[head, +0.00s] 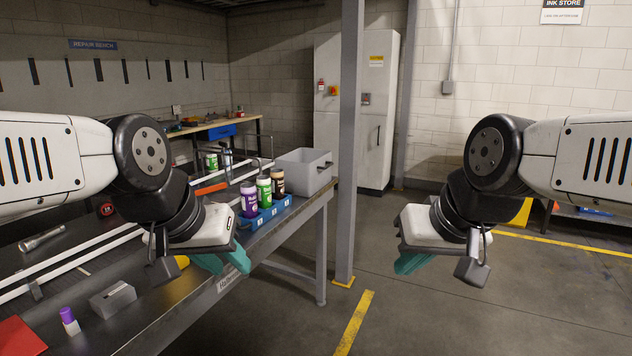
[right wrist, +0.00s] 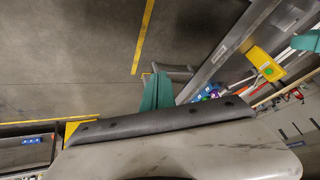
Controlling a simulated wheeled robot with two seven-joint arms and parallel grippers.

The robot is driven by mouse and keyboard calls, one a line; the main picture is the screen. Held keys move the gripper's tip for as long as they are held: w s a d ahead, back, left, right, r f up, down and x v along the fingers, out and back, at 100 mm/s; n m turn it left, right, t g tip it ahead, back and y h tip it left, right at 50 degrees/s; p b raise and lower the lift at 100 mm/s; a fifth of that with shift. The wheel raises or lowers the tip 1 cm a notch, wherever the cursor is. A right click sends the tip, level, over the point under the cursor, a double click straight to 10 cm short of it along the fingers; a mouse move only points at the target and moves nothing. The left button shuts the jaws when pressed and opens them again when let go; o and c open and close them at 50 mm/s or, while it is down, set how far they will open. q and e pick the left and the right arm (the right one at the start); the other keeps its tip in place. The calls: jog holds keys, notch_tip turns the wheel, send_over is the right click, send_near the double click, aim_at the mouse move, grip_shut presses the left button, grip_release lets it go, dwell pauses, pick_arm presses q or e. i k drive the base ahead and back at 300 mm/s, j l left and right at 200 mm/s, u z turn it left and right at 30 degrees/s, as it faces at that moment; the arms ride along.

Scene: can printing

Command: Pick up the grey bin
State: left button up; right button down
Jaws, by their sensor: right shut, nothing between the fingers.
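The grey bin (head: 304,172) is an open-topped box with a dark handle on its side. It stands upright on the far end of the workbench, behind the blue tray. My left gripper (head: 222,262) has teal fingers that look spread apart and empty, near the bench's front edge, short of the bin. My right gripper (head: 410,263) is shut and empty over open floor, to the right of the bin and apart from it.
A blue tray (head: 266,214) with several bottles stands on the bench (head: 165,318) just in front of the bin. White rails (head: 70,262) run along the bench. A grey post (head: 350,140) rises just right of the bin.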

aim_at(306, 171)
jog(key=i+l+u, duration=0.15)
jog(key=i+l, duration=0.15)
jog(key=i, duration=0.2)
jog(key=i+l, duration=0.15)
jog(key=i, duration=0.45)
jog(key=i+l+u, duration=0.1)
jog(key=i, duration=0.55)
jog(key=i+l, duration=0.2)
jog(key=i, duration=0.4)
